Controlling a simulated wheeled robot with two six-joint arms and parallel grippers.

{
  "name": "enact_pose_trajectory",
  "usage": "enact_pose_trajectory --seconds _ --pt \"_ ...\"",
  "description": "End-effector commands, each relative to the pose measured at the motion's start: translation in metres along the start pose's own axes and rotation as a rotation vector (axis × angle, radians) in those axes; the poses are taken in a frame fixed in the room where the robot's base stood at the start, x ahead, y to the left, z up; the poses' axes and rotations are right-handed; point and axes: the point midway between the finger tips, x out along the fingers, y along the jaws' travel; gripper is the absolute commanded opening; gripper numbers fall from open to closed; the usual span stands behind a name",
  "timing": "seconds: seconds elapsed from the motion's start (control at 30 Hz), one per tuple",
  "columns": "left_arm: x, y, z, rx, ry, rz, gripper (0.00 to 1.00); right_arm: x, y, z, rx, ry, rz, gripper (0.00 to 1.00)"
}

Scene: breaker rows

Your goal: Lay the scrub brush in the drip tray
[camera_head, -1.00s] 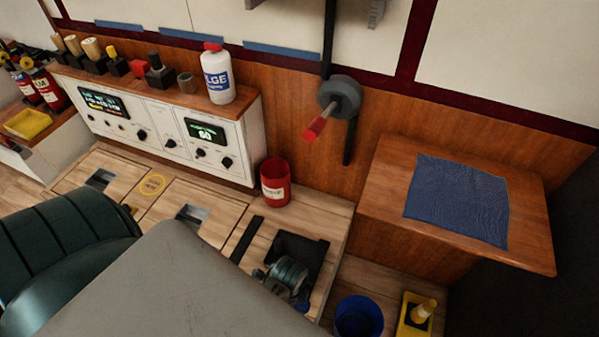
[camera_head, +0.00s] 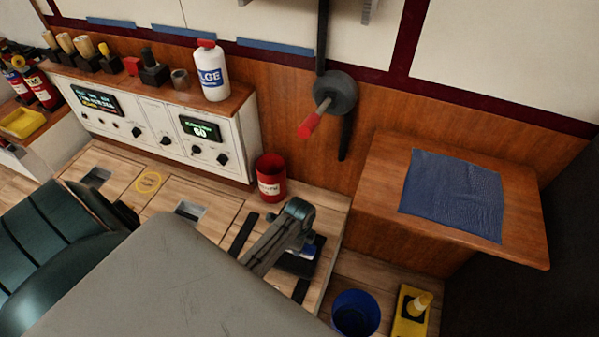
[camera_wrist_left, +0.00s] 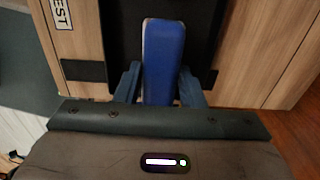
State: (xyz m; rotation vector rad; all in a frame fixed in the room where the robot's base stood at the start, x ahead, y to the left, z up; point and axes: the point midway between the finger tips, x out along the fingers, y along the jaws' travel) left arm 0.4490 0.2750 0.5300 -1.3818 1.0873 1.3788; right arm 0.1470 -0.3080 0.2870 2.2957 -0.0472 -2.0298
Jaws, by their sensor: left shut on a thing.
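The scrub brush, with a blue back (camera_wrist_left: 164,58), is held between the fingers of my left gripper (camera_wrist_left: 160,86), which is shut on it. In the head view my left gripper (camera_head: 300,235) is above a black square (camera_head: 296,265) on the wooden floor, and a bit of the blue brush (camera_head: 308,252) shows below it. The wrist view shows the same black surface (camera_wrist_left: 121,45) behind the brush. I cannot tell for sure that this is the drip tray, or whether the brush touches it. My right gripper is not in view.
A red can (camera_head: 270,180) stands just behind the gripper. A blue bucket (camera_head: 356,314) and a yellow item (camera_head: 411,312) stand at lower right. A wooden bench with a blue cloth (camera_head: 452,195) is at right. A white control panel (camera_head: 160,125) stands behind.

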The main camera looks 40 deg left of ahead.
Motion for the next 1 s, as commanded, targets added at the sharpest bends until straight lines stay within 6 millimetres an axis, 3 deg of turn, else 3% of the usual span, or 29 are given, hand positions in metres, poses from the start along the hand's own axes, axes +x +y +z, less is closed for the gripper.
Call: enact_pose_trajectory --seconds 0.2,0.57,0.6,0.67,1.0 --pt "0.032 0.002 0.0 0.001 -0.001 0.003 0.08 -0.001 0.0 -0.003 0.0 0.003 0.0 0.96" --pt "0.036 0.002 0.0 0.001 0.0 0.001 0.08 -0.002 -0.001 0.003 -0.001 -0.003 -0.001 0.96" --pt "0.035 0.002 0.0 0.001 0.0 0.001 0.43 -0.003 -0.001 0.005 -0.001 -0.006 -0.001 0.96" --pt "0.035 0.003 -0.001 0.001 0.0 0.001 0.55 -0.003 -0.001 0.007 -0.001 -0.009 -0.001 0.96" --pt "0.033 0.003 -0.001 0.001 0.0 0.001 0.57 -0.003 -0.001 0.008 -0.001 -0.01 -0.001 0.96"
